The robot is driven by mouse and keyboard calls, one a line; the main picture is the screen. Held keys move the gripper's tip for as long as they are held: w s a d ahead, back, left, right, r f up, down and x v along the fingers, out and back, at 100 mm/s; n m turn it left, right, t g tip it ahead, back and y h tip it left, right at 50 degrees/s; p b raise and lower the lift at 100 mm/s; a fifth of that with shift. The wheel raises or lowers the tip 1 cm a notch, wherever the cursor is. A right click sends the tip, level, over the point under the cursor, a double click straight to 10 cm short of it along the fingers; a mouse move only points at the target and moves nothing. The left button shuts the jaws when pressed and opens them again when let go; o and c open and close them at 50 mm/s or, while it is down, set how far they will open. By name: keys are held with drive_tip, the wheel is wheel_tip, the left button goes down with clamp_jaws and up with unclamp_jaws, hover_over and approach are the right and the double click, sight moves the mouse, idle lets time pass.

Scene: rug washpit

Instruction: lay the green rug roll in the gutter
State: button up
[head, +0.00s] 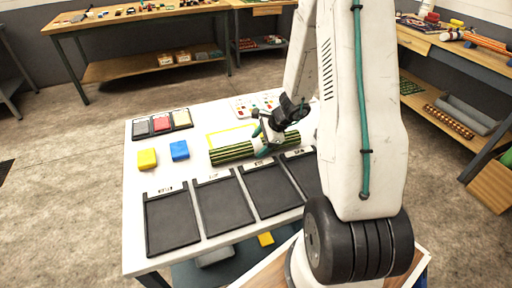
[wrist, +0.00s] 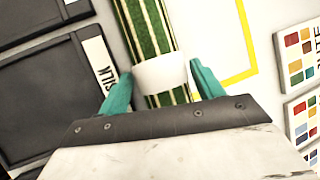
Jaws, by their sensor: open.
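The green rug roll (head: 232,153), striped dark and pale, lies on the white table behind a row of black trays. In the wrist view the roll (wrist: 147,30) runs up from between my fingers, with a white band around it. My gripper (head: 266,139) is over the middle of the roll. In the wrist view my gripper (wrist: 162,88) is open, with one teal finger on each side of the roll at the band. I cannot tell whether the fingers touch it. I cannot make out which thing is the gutter.
Black trays (head: 222,204) with labels line the table's front. A yellow block (head: 147,158) and a blue block (head: 179,150) lie left of the roll. A yellow outline (head: 212,140) and a colour chart (head: 252,104) lie behind it. Benches (head: 150,24) stand behind and at right.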

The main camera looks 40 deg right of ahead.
drive_tip(key=shift+w+a+f, duration=0.1)
drive_tip(key=shift+w+f, duration=0.05)
drive_tip(key=shift+f, duration=0.2)
drive_tip(key=c, duration=1.1)
drive_tip(key=shift+r, duration=0.2)
